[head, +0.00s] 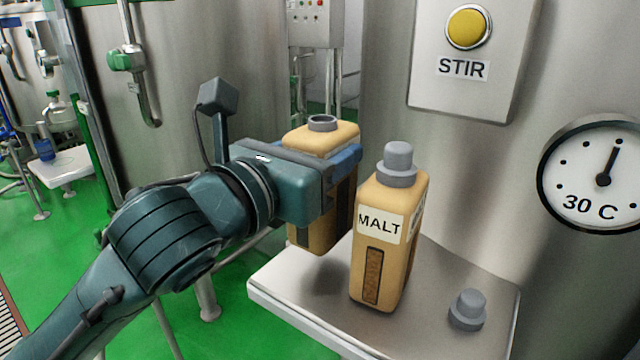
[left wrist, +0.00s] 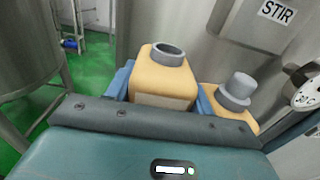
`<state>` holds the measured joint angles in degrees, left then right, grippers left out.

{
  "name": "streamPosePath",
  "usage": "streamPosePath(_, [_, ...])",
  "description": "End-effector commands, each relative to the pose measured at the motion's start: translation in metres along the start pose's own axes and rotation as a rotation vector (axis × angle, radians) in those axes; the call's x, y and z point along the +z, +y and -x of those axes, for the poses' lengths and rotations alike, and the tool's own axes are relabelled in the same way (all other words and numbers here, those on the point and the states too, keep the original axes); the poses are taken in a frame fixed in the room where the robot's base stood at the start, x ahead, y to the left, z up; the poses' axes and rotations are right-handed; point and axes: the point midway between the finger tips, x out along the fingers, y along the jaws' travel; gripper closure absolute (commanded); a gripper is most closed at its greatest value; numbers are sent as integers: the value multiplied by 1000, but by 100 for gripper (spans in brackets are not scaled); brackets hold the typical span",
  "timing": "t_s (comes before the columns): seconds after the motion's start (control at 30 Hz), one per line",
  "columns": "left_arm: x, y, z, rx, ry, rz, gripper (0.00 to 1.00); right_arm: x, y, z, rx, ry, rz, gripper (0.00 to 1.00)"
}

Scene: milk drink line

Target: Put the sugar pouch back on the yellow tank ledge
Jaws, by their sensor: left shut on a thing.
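My left gripper (head: 335,165) is shut on a tan, square-shouldered container (head: 322,137) with an open grey neck and no cap. The container also shows in the left wrist view (left wrist: 163,78), upright between blue finger pads. Its label is hidden by my gripper, so I cannot tell whether it is the sugar one. Its base is by the left back edge of the steel ledge (head: 300,292); I cannot tell whether it touches. No soft pouch shows. The STIR button (head: 468,27) on the tank behind is yellow. My right gripper is not in view.
A capped tan container marked MALT (head: 392,240) stands on the ledge, close right of the held one. A loose grey cap (head: 467,309) lies at the ledge's right front. Bare ledge shows in front. A 30 C dial (head: 600,180) is on the tank.

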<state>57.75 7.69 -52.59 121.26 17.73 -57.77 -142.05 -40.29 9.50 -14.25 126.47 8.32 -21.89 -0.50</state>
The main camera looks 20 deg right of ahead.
Motion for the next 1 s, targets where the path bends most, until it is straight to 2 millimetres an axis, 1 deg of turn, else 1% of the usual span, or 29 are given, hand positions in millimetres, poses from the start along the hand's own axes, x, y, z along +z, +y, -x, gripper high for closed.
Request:
streamPosePath(0.03, [-12,-1,0,-2,4,5,89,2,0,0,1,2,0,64])
streamPosePath(0.1, [-22,-1,0,-2,2,5,89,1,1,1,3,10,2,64])
streamPosePath(0.2, [-32,-1,0,-1,2,4,89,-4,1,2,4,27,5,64])
streamPosePath(0.3, [-34,-1,0,-1,-1,0,89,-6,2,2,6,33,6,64])
streamPosePath(0.5, [-33,-1,0,-1,-1,0,89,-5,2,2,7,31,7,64])
streamPosePath(0.6, [-37,-1,0,-1,0,-1,89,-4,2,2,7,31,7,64])
streamPosePath(0.63, [-36,-1,0,-1,0,0,45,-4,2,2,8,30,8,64])
streamPosePath(0.87, [-36,-1,0,-1,1,0,26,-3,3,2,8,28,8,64])
streamPosePath(1.0, [-36,0,0,-1,1,1,26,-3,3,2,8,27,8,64])
